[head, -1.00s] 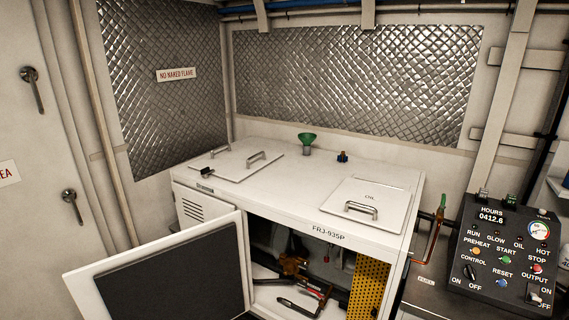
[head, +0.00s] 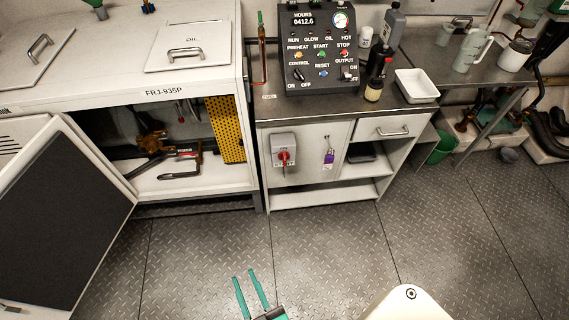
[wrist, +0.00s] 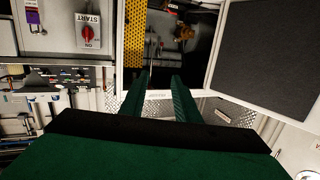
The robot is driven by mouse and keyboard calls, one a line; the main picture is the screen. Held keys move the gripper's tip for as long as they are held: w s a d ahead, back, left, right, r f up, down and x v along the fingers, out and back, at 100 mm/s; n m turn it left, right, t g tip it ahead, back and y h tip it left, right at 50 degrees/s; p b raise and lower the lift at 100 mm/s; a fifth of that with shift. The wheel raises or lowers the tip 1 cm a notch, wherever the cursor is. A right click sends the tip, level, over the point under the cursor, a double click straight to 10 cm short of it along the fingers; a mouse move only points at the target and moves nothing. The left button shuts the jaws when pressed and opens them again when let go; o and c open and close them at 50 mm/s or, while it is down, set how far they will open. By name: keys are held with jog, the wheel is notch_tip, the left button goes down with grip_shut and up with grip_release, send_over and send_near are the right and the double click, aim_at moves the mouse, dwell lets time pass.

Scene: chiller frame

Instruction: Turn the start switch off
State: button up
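The start switch (head: 284,157) is a grey box with a red rotary knob on the front of the low cabinet below the control panel. In the wrist view, which looks upside down, the switch (wrist: 88,32) shows at the upper left with its START label. The knob's handle looks roughly upright there, near the ON mark; its exact setting is too small to be sure of. My gripper (head: 244,274) has two green fingers set apart and empty, low over the floor in front of the cabinets. In the wrist view, the fingers (wrist: 161,75) are well away from the switch.
A purple padlock (head: 329,157) hangs right of the switch. The control panel (head: 321,52) stands on the counter, beside bottles and a white tray (head: 416,86). The chiller's open door (head: 62,215) juts out at the left. The floor (head: 330,245) before the switch is clear.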

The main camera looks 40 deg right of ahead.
jog(key=w+d+f+m+h, duration=0.1)
jog(key=w+d+f+h, duration=0.1)
jog(key=w+d+f, duration=0.4)
jog(key=m+g+h, duration=0.1)
jog(key=m+h, duration=0.2)
jog(key=h, duration=0.1)
send_near(285, 161)
jog(key=x, duration=0.8)
grip_shut()
